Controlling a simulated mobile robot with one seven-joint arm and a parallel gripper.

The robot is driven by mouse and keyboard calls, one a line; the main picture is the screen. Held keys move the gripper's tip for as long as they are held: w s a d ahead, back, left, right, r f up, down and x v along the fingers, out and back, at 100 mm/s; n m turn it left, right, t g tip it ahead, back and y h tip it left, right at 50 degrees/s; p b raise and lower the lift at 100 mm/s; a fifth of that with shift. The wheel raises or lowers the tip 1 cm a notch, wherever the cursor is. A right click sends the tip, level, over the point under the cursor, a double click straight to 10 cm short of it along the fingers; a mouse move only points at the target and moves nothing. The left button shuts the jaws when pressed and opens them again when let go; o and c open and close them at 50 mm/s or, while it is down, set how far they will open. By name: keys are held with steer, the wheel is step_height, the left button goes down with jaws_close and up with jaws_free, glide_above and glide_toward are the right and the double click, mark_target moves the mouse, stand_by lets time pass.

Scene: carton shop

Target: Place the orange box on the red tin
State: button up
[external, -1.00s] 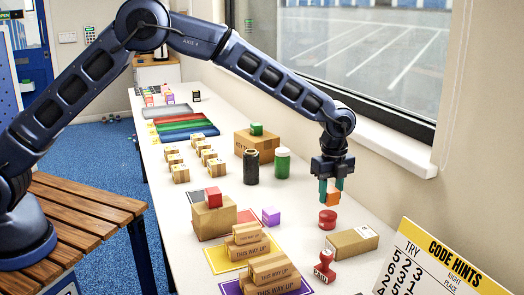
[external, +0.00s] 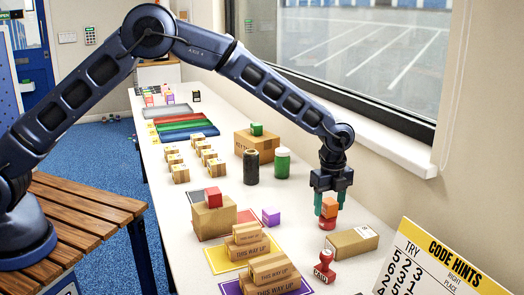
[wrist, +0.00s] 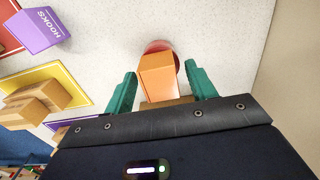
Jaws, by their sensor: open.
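The orange box (external: 329,208) sits on top of the red tin (external: 327,223) on the white table. In the wrist view the orange box (wrist: 158,76) covers most of the red tin (wrist: 157,46), whose round rim shows behind it. My gripper (external: 329,205) is just above and around the orange box, with a teal finger on each side. In the wrist view the fingers of my gripper (wrist: 161,88) stand apart from the box, with gaps on both sides. The gripper is open.
A cardboard carton (external: 352,242) lies close to the right of the tin, with a red stamp (external: 324,266) in front. A purple box (external: 271,217) and stacked cartons (external: 250,240) stand to the left. Table around the tin's left is clear.

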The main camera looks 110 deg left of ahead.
mark_target(330, 201)
step_height(330, 201, up, 12)
steer(key=s+d+r+n+t, duration=0.1)
steer(key=s+d+r, duration=0.2)
steer(key=d+r, duration=0.45)
steer(key=s+d+r+n, duration=0.1)
steer(key=s+d+r, duration=0.2)
steer(key=d+r, duration=0.45)
steer(key=s+d+r+n+t, duration=0.1)
steer(key=s+d+r, duration=0.3)
steer(key=s+d, duration=0.25)
steer(key=s+d+r+n, duration=0.1)
steer(key=s+d+r, duration=0.3)
steer(key=s+d, duration=0.3)
steer(key=s+d+r+n+t, duration=0.1)
steer(key=s+d+r+n, duration=0.15)
steer(key=s+d, duration=1.1)
steer(key=s+d+f+n, duration=0.1)
steer(key=s+f, duration=0.2)
steer(key=s, duration=0.5)
steer(key=s+d+f+n+t, duration=0.1)
steer(key=s+d+f, duration=0.1)
steer(key=s, duration=0.6)
steer(key=shift+d+f+t, duration=0.2)
steer(key=shift+f+t, duration=0.1)
steer(key=shift+f, duration=0.55)
